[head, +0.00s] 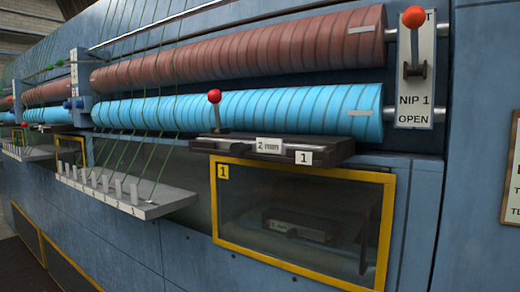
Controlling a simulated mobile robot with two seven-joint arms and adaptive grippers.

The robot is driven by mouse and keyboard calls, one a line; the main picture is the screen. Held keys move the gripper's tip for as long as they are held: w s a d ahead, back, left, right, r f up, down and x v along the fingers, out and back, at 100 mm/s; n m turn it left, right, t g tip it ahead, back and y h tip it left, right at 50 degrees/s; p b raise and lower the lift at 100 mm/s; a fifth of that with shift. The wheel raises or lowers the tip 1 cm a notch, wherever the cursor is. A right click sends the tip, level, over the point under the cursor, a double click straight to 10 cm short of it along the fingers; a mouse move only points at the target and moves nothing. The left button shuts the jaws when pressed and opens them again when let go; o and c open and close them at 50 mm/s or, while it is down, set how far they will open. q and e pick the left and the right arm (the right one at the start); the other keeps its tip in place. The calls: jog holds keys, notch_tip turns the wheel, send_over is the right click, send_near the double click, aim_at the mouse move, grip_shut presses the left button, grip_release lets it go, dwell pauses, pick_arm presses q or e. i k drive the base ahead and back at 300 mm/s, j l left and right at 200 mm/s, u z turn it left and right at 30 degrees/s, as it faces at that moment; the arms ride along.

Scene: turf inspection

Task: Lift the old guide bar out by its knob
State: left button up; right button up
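A dark guide bar (232,146) sits level below the blue roller, above the yellow-framed window. It carries a "2 mm" label and a "1" label. A red ball knob (214,97) stands upright on a short stem near the bar's left end. Neither of my grippers is in view, and nothing touches the knob.
A blue ribbed roller (240,110) and a brown one (240,48) run close behind and above the knob. A red-knobbed lever (413,45) is on the "NIP 1 OPEN" plate. Green threads cross to a white shelf (150,208). A yellow-framed window (385,235) shows dark shapes inside.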

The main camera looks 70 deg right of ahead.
aim_at(237, 148)
jog(key=z, duration=2.2)
